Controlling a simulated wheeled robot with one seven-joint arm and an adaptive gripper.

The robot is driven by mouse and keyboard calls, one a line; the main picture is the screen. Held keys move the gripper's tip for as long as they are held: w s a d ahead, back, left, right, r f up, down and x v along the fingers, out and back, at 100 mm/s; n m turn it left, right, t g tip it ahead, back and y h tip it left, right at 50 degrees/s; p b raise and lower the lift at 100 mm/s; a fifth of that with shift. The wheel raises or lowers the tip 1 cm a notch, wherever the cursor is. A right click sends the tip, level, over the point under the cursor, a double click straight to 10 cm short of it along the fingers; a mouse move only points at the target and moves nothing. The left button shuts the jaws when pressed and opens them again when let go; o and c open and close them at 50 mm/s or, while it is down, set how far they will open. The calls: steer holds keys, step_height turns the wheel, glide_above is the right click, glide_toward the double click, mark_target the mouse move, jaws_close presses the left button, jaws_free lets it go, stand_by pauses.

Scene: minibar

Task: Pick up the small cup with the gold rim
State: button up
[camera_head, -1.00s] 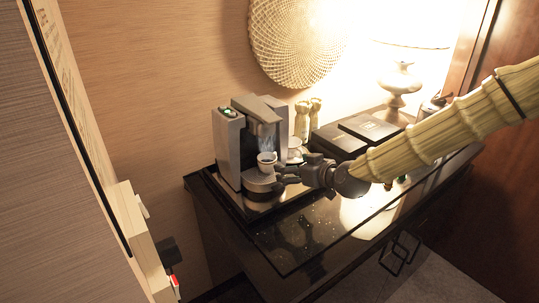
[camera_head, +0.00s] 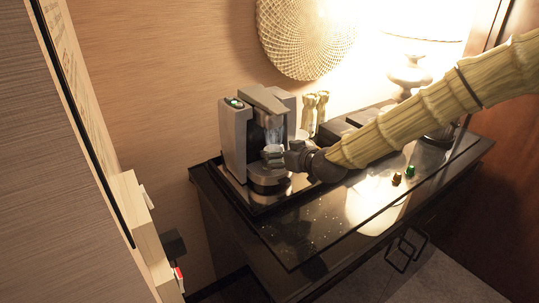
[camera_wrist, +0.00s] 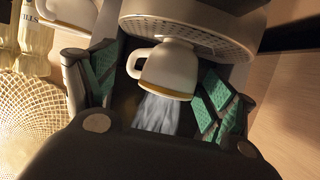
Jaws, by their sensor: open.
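The small white cup (camera_wrist: 168,70) with a gold rim shows in the wrist view, which looks upside down. It stands on the round perforated drip stand (camera_wrist: 190,35) of the coffee machine (camera_head: 236,140), with its handle on the picture's left. My gripper (camera_wrist: 157,88) is open, with one green-padded finger on each side of the cup. A gap shows at the handle side; the right finger is close to the cup, and I cannot tell whether it touches. In the head view my gripper (camera_head: 274,155) is at the machine's stand and largely hides the cup.
A second white cup with a gold rim (camera_wrist: 70,12) is at the upper left of the wrist view. A dark box (camera_head: 336,129) and small capsules (camera_head: 397,178) are on the black counter (camera_head: 300,228). The counter's front is clear.

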steer(key=shift+w+a+f, duration=0.15)
steer(key=shift+w+f, duration=0.6)
steer(key=shift+w, duration=0.15)
steer(key=shift+s+r, duration=0.35)
steer(key=shift+c, duration=0.2)
steer(key=shift+s+r, duration=0.15)
steer(key=c, duration=0.3)
steer(key=shift+w+f, duration=0.25)
steer(key=shift+f, duration=0.05)
steer(key=c, duration=0.7)
steer(key=shift+s+r, duration=0.1)
steer(key=c, duration=0.5)
steer(key=shift+o, duration=0.2)
steer(key=shift+r, duration=0.2)
